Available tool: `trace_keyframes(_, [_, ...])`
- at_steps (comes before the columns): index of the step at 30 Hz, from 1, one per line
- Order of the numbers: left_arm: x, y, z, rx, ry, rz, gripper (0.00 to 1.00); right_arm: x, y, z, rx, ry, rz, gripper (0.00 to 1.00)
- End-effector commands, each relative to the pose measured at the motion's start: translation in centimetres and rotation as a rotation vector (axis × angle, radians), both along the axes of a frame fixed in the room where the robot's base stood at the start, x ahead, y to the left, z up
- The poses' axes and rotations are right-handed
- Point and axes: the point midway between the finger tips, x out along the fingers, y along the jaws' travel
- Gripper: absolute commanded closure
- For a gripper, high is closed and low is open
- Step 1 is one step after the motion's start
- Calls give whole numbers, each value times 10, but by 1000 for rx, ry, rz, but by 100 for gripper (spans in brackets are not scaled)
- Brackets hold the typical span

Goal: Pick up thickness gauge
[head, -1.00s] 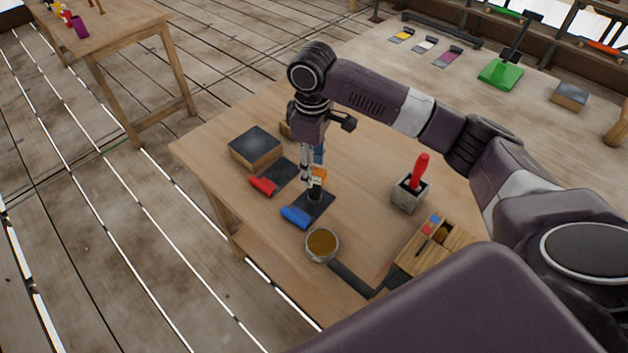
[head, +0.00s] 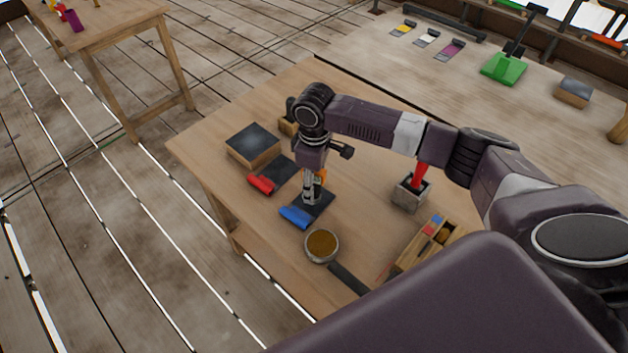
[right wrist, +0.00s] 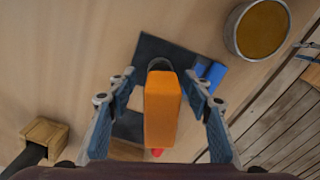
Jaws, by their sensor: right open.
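An orange block-shaped thing (right wrist: 163,108) with a dark rounded end, which I take to be the thickness gauge, stands out large in the right wrist view. In the head view only a bit of its orange (head: 321,177) shows behind the fingers. My right gripper (head: 311,200) is over the dark sheet with the blue roll (head: 296,217), pointing down. In the right wrist view its open fingers (right wrist: 163,90) are on either side of the orange thing, with gaps on both sides. My left gripper is not in view.
A pot of brown stuff (head: 322,244) stands near the table's front edge. A sheet with a red roll (head: 262,184) and a dark-topped block (head: 252,142) lie left. A grey holder with a red handle (head: 410,195) and a wooden box (head: 422,247) are right.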

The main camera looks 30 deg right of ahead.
Motion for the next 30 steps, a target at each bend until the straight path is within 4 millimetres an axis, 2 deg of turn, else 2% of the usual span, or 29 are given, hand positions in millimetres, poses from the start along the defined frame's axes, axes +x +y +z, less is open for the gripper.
trace_keyframes(7, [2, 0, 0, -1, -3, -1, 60, 0, 0, -1, 0, 0, 1, 56])
trace_keyframes(19, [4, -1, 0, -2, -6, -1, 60, 0, 0, -1, 0, 0, 0, 100])
trace_keyframes(30, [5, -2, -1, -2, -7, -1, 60, 1, 0, 3, 1, -2, 0, 100])
